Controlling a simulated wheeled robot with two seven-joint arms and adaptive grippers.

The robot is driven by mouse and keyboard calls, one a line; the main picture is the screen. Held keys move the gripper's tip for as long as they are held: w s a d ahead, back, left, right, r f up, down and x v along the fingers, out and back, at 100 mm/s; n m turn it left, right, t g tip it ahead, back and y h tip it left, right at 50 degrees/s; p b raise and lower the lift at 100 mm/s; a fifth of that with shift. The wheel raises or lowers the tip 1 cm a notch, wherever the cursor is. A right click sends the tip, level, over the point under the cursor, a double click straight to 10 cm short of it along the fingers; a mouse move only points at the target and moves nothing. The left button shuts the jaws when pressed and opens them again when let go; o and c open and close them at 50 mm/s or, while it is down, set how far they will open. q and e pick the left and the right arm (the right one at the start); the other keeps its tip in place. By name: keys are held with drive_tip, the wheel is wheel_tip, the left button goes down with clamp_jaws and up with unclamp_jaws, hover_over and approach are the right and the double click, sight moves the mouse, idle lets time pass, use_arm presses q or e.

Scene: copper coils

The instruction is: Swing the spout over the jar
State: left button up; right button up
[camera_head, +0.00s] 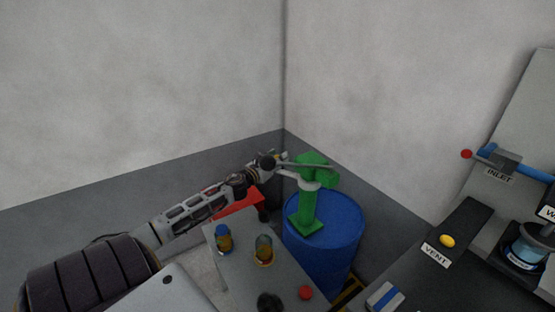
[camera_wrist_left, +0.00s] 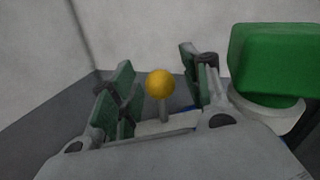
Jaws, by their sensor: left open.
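A green pump-like fixture (camera_head: 308,200) stands upright on a blue drum (camera_head: 325,240), with a pale collar near its top. Its green block (camera_wrist_left: 275,62) is close at the right of the left wrist view. My left gripper (camera_head: 280,160) is open beside the top of the fixture. In the wrist view, a yellow ball knob (camera_wrist_left: 160,83) on a grey stem stands between its fingers, with gaps on both sides. I cannot tell for sure which part is the spout. My right gripper is not in view.
A grey stand (camera_head: 240,278) holds two small amber-and-blue vessels (camera_head: 264,250) and a red button (camera_head: 306,292). A red part (camera_head: 236,204) lies behind my forearm. A dark bench (camera_head: 455,271) at right carries a yellow button (camera_head: 447,241). Walls meet behind the drum.

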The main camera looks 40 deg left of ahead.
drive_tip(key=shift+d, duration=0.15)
use_arm(q)
drive_tip(key=shift+c, duration=0.8)
clamp_jaws()
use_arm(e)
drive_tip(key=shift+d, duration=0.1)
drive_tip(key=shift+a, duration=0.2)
